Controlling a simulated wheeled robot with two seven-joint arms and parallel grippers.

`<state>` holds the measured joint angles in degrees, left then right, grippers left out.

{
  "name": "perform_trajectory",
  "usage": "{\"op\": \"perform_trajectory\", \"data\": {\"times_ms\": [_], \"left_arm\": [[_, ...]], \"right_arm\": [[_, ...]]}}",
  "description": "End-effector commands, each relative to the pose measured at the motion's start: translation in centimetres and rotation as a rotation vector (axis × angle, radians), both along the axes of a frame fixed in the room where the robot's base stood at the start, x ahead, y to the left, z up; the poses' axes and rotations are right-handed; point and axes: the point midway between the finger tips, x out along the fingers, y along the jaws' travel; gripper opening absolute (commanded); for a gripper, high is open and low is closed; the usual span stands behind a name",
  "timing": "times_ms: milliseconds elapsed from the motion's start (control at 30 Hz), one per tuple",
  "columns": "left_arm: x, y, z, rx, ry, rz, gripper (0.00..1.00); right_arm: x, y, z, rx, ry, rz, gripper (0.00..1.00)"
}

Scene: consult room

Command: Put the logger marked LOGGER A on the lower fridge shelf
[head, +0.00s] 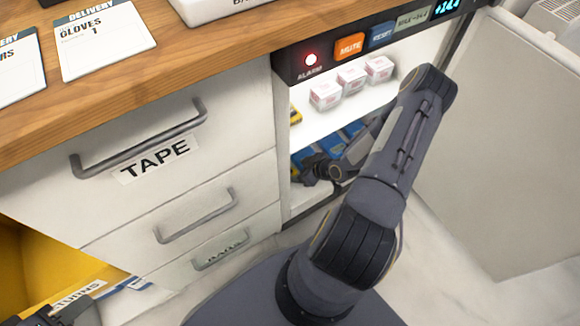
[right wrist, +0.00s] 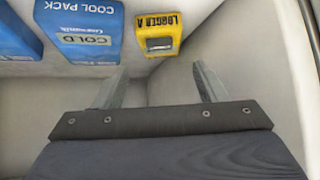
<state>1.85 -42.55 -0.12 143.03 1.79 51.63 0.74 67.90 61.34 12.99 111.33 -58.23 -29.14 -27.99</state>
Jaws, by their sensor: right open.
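The yellow logger marked LOGGER A (right wrist: 160,40) shows in the right wrist view, its label upside down in the picture. It sits on a pale surface beside blue cool packs, just beyond my right fingertips. My right gripper (right wrist: 162,84) is open, with nothing between its fingers.
Blue cool packs (head: 331,147) stand close to my right gripper. Small white boxes (head: 351,78) and a partly hidden yellow item (head: 295,116) are on the upper shelf. The drawer cabinet (head: 262,180) borders the fridge on the left; its open door (head: 490,150) stands right.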

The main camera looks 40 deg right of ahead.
Motion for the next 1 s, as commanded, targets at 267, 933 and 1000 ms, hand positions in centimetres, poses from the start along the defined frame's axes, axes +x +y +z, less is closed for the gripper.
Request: {"op": "perform_trajectory", "data": {"times_ms": [267, 933, 1000], "left_arm": [[0.0, 0.0, 1.3, 0.0, 0.0, 0.0, 0.36], [0.0, 0.0, 1.2, 0.0, 0.0, 0.0, 0.36], [0.0, 0.0, 1.2, 0.0, 0.0, 0.0, 0.36]], "right_arm": [[-2.2, -0.6, 2.4, 0.0, 0.001, -0.001, 0.65], [-2.3, -0.6, 2.4, 0.001, 0.0, 0.0, 0.65], [-2.4, -0.7, 2.4, 0.001, 0.0, 0.0, 0.65]]}}
